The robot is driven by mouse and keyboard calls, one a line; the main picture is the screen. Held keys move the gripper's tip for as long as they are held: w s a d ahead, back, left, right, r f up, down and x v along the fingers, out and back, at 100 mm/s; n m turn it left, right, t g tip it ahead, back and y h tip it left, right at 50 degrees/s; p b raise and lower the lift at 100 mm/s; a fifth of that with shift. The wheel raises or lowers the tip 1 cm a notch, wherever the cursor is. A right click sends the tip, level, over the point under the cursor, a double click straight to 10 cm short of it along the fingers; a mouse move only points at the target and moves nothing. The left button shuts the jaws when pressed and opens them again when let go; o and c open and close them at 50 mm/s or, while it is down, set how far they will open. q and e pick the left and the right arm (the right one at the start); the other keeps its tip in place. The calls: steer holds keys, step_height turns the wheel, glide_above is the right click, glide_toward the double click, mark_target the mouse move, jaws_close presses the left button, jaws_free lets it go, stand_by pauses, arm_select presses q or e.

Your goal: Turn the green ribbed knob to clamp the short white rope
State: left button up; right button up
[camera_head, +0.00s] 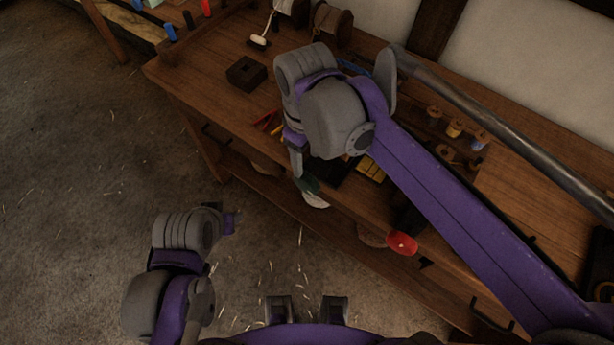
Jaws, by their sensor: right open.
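My right arm reaches in from the right over the wooden bench (215,105). Its gripper (298,165) points down at the bench's front edge, with one grey finger showing; the rest is hidden behind my wrist. Whether the finger touches the green piece is unclear. My left arm is folded at lower left, its gripper not visible.
A red knob (402,244) sits at the bench's front edge, right of the green piece. A dark block (246,73), rope spools (331,22) and small bobbins (454,128) stand on the bench. Floor at left is clear.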

mark_target(307, 176)
step_height(307, 176, down, 10)
steer(key=shift+r+b, duration=0.1)
steer(key=shift+b, duration=0.25)
jaws_close()
